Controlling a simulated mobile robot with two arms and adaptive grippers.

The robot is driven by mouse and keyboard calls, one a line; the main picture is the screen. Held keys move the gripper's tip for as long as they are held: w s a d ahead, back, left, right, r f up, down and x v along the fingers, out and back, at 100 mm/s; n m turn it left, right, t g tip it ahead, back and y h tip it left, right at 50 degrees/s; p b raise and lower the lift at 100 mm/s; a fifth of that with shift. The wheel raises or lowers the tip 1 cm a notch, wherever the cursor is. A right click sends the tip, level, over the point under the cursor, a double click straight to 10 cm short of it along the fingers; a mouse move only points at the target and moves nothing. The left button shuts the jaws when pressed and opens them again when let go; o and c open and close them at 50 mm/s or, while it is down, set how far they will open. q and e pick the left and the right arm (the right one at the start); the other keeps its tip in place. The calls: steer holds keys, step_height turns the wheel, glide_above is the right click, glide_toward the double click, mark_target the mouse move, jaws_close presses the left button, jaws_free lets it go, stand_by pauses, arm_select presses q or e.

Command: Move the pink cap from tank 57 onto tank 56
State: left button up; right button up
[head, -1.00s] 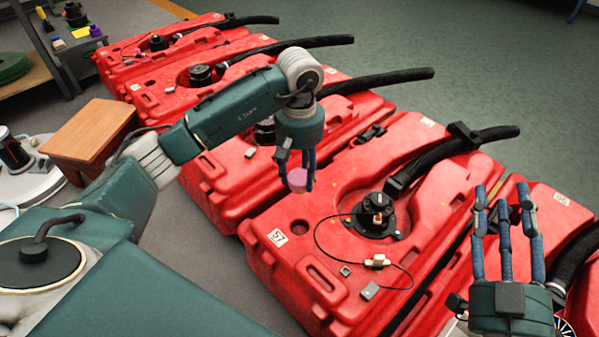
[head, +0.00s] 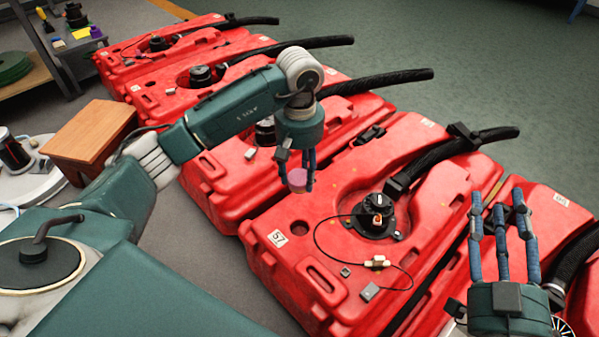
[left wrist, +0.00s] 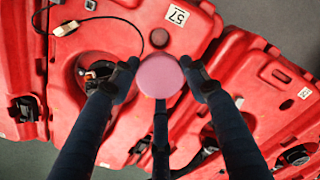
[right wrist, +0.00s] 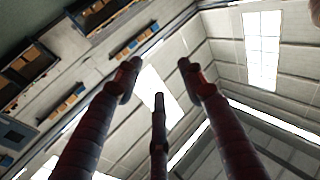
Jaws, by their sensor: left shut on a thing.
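The pink cap (head: 297,180) is held in the fingertips of my left gripper (head: 297,174), above the left side of tank 57 (head: 310,218). In the left wrist view the pink cap (left wrist: 159,76) shows as a round disc between the fingers. Tank 57 is red with a "57" label, and its black neck fitting (head: 374,217) has an orange and white centre and no pink cap on it. My right gripper (head: 503,200) is open, empty and points up at the right. A red tank (head: 575,215) beyond it is partly hidden; I cannot read its label surely.
More red tanks with black hoses (head: 385,80) stand in a row toward the upper left. A thin black cable with a pale connector (head: 378,261) lies on tank 57. A wooden box (head: 92,133) stands at left. Green floor is clear behind the tanks.

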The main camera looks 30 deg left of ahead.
mark_target(300, 176)
arm_select(q)
steer(key=shift+r+p, duration=0.3)
steer(key=shift+r, duration=0.15)
arm_select(e)
steer(key=shift+d+f+g+h, duration=0.1)
steer(key=shift+f+g+h, duration=0.2)
steer(key=shift+f, duration=0.45)
steer(key=shift+d+f+g+h, duration=0.1)
steer(key=shift+f+g, duration=0.3)
steer(key=shift+f, duration=0.35)
stand_by(0.5)
arm_select(q)
steer(key=shift+r, duration=0.2)
steer(key=shift+r+p, duration=0.5)
steer(key=shift+r, duration=0.4)
steer(key=shift+r+p, duration=0.4)
steer(key=shift+p, duration=0.1)
steer(key=shift+r, duration=0.35)
steer(key=shift+r+p, duration=0.6)
steer(key=shift+p, duration=0.05)
arm_select(e)
steer(key=s+d+f+g+h, duration=0.1)
steer(key=s+f+g, duration=0.3)
steer(key=f, duration=0.4)
steer(key=s+d+f+g+h, duration=0.1)
steer(key=s+d+f+g, duration=0.2)
steer(key=s+f+g, duration=0.2)
steer(key=shift+d+f+m, duration=0.2)
steer(key=shift+f+m, duration=0.1)
steer(key=shift+f, duration=1.6)
